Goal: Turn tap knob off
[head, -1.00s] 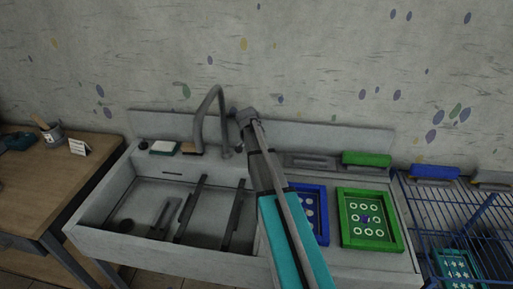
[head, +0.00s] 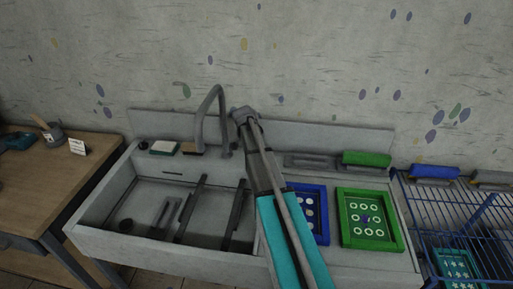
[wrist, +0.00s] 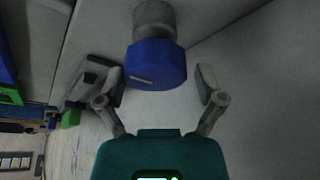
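The tap (head: 214,118) is a grey curved spout at the back of the sink. The tap knob (wrist: 155,66) is blue and faceted on a grey stem in the wrist view, with a pale mark on its face. My gripper (wrist: 160,78) is open, with one finger to the left and one to the right of the knob. In the head view my arm's end is just right of the spout, and the knob and fingers cannot be made out there.
The grey sink (head: 90,232) has dark bars across its basin. A blue frame (head: 325,215) and a green frame (head: 399,232) lie on the drainboard right of my arm. A blue wire rack (head: 480,225) stands at far right, a wooden table (head: 35,190) at left.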

